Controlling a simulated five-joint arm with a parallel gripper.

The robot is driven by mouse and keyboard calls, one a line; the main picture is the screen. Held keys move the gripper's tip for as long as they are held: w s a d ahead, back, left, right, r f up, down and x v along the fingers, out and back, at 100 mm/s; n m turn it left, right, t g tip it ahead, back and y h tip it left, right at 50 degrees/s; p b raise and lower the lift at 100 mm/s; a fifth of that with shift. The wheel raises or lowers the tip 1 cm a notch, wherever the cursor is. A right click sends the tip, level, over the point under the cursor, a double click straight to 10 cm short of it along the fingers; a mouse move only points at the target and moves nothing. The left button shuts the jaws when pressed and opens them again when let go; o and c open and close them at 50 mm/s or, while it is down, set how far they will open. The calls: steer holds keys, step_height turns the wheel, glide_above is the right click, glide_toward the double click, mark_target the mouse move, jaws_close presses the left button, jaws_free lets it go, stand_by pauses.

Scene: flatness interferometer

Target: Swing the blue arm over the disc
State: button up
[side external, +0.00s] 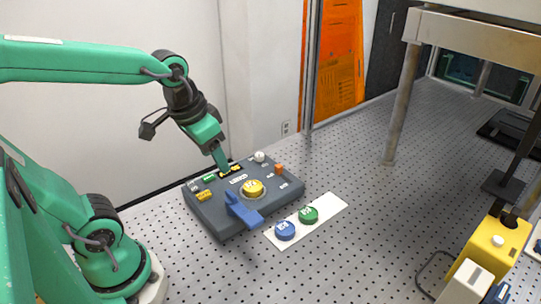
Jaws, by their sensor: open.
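The blue arm (243,211) is on the front part of a dark grey instrument box (222,222). It lies in front of the yellow disc (253,187), which sits in a round seat on the box top; the arm does not cover the disc's top. A blue disc (285,230) and a green disc (308,214) lie side by side on a white strip (330,206) in front of the box. My gripper (226,170) points down at the back of the box, behind the yellow disc and apart from the blue arm. It is open; its fingertips are small here.
The box top also carries a white knob (259,156), an orange block (279,169), a green part (209,179) and a yellow part (204,195). A metal frame leg (401,105) and a yellow device (496,242) stand to the right. The perforated table between is clear.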

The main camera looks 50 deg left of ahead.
mark_target(229, 194)
steer(key=shift+w+a+f+g, duration=0.3)
steer(key=shift+w+f+g, duration=0.3)
steer(key=shift+f, duration=0.3)
steer(key=shift+w+a+f+g, duration=0.25)
steer(key=shift+w+f+g, duration=0.4)
steer(key=shift+f, duration=0.3)
steer(key=shift+w+a+f+g, duration=0.3)
steer(key=shift+w+f+g, duration=0.15)
steer(key=shift+w+f, duration=0.35)
steer(key=shift+s+f, duration=0.1)
steer(key=shift+f, duration=0.05)
steer(key=shift+f, duration=3.85)
jaws_close()
